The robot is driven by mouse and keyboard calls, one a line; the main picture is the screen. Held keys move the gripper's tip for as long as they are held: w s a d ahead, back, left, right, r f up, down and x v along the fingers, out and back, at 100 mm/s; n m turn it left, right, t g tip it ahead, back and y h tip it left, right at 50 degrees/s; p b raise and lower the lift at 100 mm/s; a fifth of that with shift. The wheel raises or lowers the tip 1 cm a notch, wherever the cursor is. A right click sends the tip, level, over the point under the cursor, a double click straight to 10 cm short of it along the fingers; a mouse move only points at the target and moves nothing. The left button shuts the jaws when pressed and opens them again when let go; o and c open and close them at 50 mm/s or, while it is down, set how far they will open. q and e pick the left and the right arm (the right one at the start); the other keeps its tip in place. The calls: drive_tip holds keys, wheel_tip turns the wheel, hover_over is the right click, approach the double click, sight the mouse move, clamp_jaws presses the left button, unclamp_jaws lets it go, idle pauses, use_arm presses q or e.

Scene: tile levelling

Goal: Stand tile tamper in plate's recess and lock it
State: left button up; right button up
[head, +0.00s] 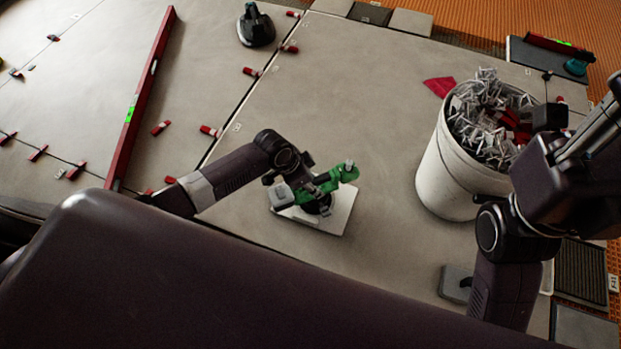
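A green and dark tool (338,176), which looks like the tile tamper, stands on or just over a pale plate (334,220) on the large grey tile floor. Its dark round foot is over the plate's middle, so the recess is hidden and I cannot tell how the foot sits or whether it is locked. My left gripper (318,184) is at the tool's green body; its fingers blend with the tool and their grip is unclear. My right arm is at the right beside the bucket, and its gripper (549,117) is too dark and overlapped to read.
A white bucket (447,180) full of used clips stands right of the plate. A red level (141,100) and several red wedges lie at the left. A black-handled tool (256,28) stands at the back. Bare tile lies between plate and bucket.

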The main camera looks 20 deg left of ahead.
use_arm(q)
drive_tip(key=v, duration=1.2)
drive_tip(key=shift+w+r, duration=0.1)
drive_tip(key=shift+c, duration=0.5)
